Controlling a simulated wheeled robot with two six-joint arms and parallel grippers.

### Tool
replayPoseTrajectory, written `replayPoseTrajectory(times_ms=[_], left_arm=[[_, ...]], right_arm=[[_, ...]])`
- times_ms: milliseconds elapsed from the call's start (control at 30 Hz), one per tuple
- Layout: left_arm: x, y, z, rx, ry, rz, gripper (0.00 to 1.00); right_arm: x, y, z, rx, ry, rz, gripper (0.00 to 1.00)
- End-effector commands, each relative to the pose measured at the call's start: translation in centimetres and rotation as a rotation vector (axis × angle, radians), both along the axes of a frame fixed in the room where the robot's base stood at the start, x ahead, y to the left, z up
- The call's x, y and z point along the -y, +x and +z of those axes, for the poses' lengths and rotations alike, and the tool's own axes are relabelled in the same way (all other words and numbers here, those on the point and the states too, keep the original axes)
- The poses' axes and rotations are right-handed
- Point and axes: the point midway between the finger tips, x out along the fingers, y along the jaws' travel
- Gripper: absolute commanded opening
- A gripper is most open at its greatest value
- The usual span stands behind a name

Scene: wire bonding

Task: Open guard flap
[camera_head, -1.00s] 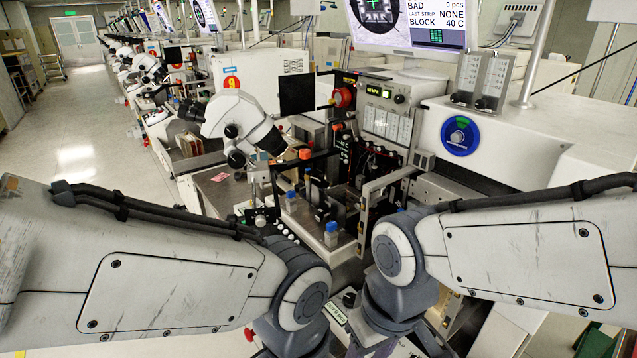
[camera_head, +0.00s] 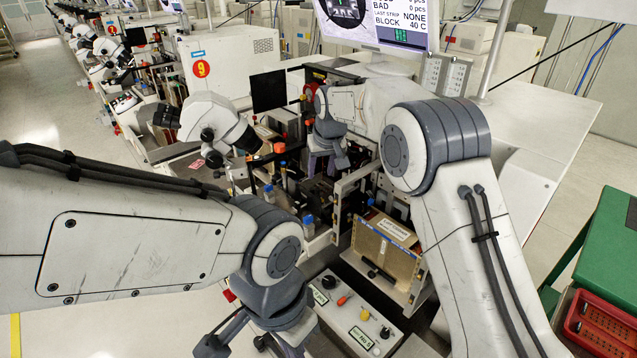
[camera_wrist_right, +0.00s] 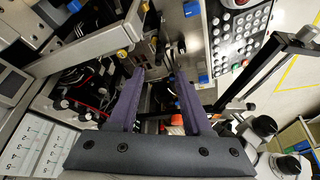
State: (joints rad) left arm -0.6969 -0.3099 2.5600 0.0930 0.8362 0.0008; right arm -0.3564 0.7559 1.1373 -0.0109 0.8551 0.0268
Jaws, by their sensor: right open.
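The wire bonder's work area (camera_head: 318,190) is in the middle of the head view, right of the white microscope (camera_head: 215,122). I cannot single out the guard flap for certain; my right arm covers part of the area. My right gripper (camera_head: 325,160) reaches down over the back of it. In the right wrist view its two purple fingers (camera_wrist_right: 157,100) are apart, with nothing held between them. Dark machine parts and an orange-red piece (camera_wrist_right: 177,121) lie beyond the fingers. My left arm ends low in the head view, its gripper (camera_head: 236,342) partly cut off by the bottom edge.
A light metal frame (camera_head: 350,182) stands right of the work area; in the wrist view it shows at upper left (camera_wrist_right: 85,52). A boxed magazine (camera_head: 385,245) sits in front. A black panel (camera_head: 268,91) stands behind. A red tray (camera_head: 600,322) is at far right.

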Motion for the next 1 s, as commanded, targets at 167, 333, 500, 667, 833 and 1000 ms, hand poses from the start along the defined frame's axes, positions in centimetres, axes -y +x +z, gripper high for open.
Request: replayPoseTrajectory(times_ms=[167, 333, 500, 667, 833, 1000], left_arm=[[0.0, 0.0, 1.4, 0.0, 0.0, 0.001, 0.0], [0.0, 0.0, 2.3, 0.0, 0.0, 0.001, 0.0], [0.0, 0.0, 2.7, 0.0, 0.0, 0.001, 0.0], [0.0, 0.0, 2.7, 0.0, 0.0, 0.001, 0.0], [0.0, 0.0, 2.7, 0.0, 0.0, 0.001, 0.0], [0.0, 0.0, 2.7, 0.0, 0.0, 0.001, 0.0]], right_arm=[[-0.3, 1.2, -3.2, -0.006, -0.002, 0.0, 0.49], [-0.7, 2.2, -5.7, -0.004, -0.001, 0.0, 0.49], [-0.9, 2.8, -7.2, -0.001, 0.0, 0.0, 0.49], [-1.0, 2.9, -7.6, 0.0, 0.0, 0.0, 0.49], [-1.0, 2.9, -7.6, 0.0, 0.0, 0.0, 0.49], [-1.0, 2.9, -7.5, 0.0, 0.0, 0.0, 0.0]])
